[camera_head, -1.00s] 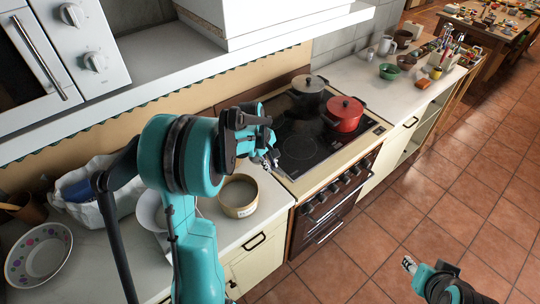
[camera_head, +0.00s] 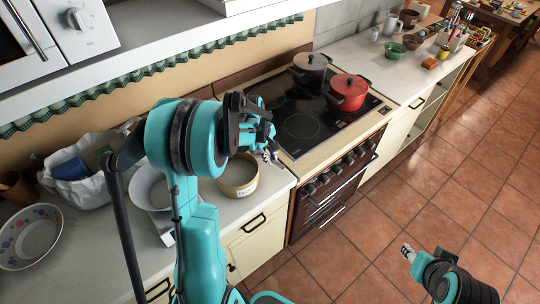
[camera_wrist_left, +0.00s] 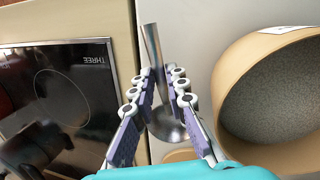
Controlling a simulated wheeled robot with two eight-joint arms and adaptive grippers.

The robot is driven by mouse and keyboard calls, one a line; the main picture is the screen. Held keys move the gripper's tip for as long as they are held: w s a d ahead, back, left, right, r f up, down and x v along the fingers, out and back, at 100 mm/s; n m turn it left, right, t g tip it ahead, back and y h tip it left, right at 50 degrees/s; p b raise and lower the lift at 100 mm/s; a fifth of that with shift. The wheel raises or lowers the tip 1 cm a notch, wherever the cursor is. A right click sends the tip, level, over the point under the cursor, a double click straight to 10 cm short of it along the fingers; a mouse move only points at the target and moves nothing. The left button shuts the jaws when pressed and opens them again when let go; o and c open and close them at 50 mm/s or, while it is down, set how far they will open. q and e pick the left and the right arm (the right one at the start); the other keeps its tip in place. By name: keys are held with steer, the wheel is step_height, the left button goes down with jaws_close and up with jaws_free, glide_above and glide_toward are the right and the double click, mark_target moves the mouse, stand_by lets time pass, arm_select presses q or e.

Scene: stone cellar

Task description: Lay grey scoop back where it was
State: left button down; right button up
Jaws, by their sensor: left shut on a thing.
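The grey scoop (camera_wrist_left: 152,50) is a shiny metal tool with a long handle and a rounded bowl. In the left wrist view it lies between the fingers of my left gripper (camera_wrist_left: 164,90), which are shut on it. In the head view my left gripper (camera_head: 268,153) is over the counter strip between the hob and a tan round tub (camera_head: 240,190); the scoop is hard to make out there. The open tub (camera_wrist_left: 225,90) is right beside the gripper in the wrist view. My right gripper (camera_head: 406,251) is low over the floor, too small to read.
The black hob (camera_head: 310,125) carries a grey pot (camera_head: 311,68) and a red pot (camera_head: 348,92). A white bowl (camera_head: 148,190), a white bag (camera_head: 98,165) and a dotted plate (camera_head: 30,236) crowd the left counter. The counter (camera_head: 375,62) beyond the hob has bare room.

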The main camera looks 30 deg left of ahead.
arm_select(q)
steer(key=shift+f, duration=0.4)
steer(key=shift+f+b, duration=0.6)
steer(key=shift+b, duration=0.1)
steer(key=c, duration=1.1)
jaws_free()
steer(key=shift+w+d+r+p+v, duration=0.1)
steer(key=shift+w+d+p+v, duration=0.15)
steer(key=shift+p+v, duration=1.05)
steer(key=shift+w+d+r+p+v, duration=0.1)
steer(key=shift+w+d+p+v, duration=0.15)
steer(key=shift+p+v, duration=1)
steer(key=shift+w+d+r+p+v, duration=0.1)
steer(key=shift+w+d+p+v, duration=0.35)
steer(key=shift+v, duration=1.45)
steer(key=shift+s+a+f, duration=0.15)
steer(key=shift+s+a, duration=0.05)
steer(key=shift+a, duration=0.1)
steer(key=shift+d, duration=0.1)
